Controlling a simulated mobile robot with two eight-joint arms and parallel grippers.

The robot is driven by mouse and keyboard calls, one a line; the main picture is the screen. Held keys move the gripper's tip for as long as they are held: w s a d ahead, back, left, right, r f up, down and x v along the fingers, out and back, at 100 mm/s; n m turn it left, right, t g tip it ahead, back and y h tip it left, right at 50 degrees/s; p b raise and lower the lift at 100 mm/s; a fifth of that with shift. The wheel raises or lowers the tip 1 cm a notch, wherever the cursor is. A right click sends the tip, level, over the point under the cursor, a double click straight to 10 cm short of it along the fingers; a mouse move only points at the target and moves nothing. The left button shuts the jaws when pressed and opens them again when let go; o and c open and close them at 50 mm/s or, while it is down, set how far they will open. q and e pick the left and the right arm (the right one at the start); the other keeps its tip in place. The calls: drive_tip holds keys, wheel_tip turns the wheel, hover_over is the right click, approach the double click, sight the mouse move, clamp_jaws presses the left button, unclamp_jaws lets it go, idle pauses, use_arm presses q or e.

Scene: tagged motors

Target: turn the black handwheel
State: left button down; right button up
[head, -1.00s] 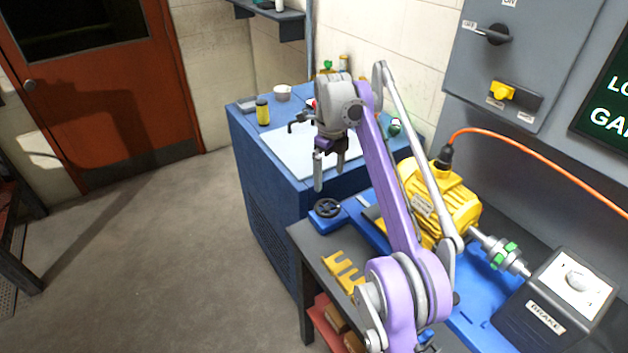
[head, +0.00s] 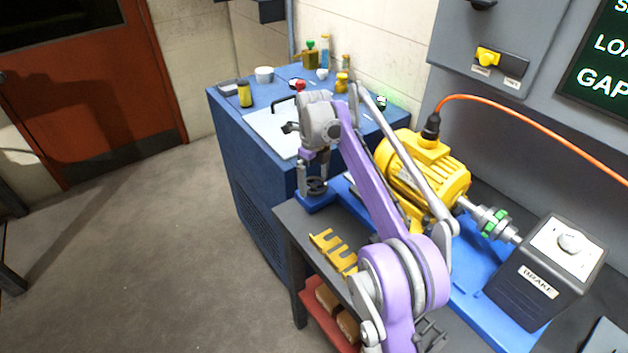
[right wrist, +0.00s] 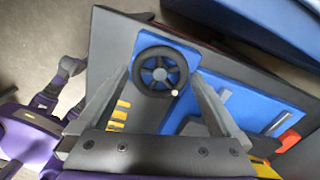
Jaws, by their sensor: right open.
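The black handwheel (head: 316,187) sits on a blue block at the far-left end of the blue motor base. In the right wrist view the handwheel (right wrist: 160,73) faces me as a spoked ring with a small pale knob at its lower right rim. My right gripper (head: 311,180) is open and above the handwheel, its fingers pointing down. In the right wrist view its two fingers (right wrist: 161,80) stand either side of the wheel; I cannot tell whether they touch the rim. My left gripper cannot be made out in either view.
A yellow motor (head: 425,172) stands on the blue base, with a shaft coupling (head: 491,223) and a brake box (head: 545,270) to its right. A yellow slotted bracket (head: 333,250) lies on the dark bench. The blue cabinet (head: 240,160) behind holds bottles and a jar.

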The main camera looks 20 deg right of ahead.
drive_tip(key=c, duration=1)
